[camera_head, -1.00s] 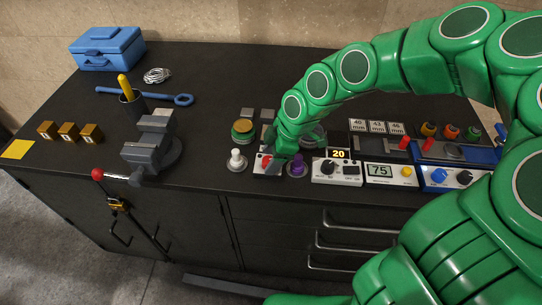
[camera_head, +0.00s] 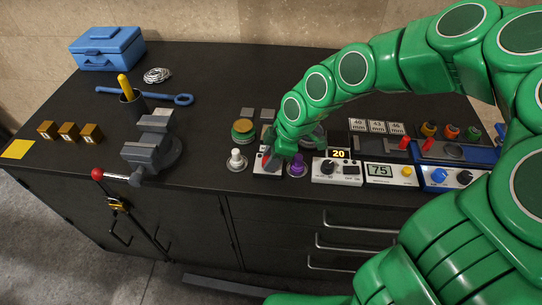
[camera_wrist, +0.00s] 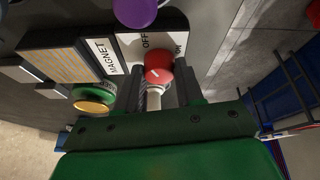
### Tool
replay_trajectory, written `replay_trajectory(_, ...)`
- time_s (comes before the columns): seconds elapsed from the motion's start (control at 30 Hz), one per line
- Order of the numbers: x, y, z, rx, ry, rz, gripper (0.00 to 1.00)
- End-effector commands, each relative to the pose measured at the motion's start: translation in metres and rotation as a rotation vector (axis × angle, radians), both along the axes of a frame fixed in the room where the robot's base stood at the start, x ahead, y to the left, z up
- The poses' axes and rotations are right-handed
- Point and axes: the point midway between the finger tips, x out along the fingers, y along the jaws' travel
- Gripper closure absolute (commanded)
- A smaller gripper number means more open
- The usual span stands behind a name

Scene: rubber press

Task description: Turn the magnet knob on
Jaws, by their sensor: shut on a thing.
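The red magnet knob (camera_wrist: 158,61) sits on a small white panel (camera_wrist: 177,24) lettered MAGNET, OFF and ON in the wrist view. My gripper (camera_wrist: 161,85) has its two dark fingers on either side of the knob and is shut on it. A short white mark shows on the knob, but I cannot tell which word it lines up with. In the head view my gripper (camera_head: 270,160) reaches down over the same panel (camera_head: 264,170) at the bench's front edge and covers most of the knob.
A purple knob (camera_head: 297,166) stands close on the right and a white knob (camera_head: 237,160) on the left. A green and yellow button (camera_head: 243,130) is behind. A controller reading 20 (camera_head: 337,170) and a display reading 75 (camera_head: 391,174) stand further right. A grey vise (camera_head: 152,148) is left.

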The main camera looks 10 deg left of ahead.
Motion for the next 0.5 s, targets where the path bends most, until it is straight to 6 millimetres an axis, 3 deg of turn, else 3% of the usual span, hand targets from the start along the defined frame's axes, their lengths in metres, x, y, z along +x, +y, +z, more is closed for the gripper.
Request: replay_trajectory(0.5,-0.0021,-0.0003,0.0008,-0.002,-0.007,-0.383,0.94)
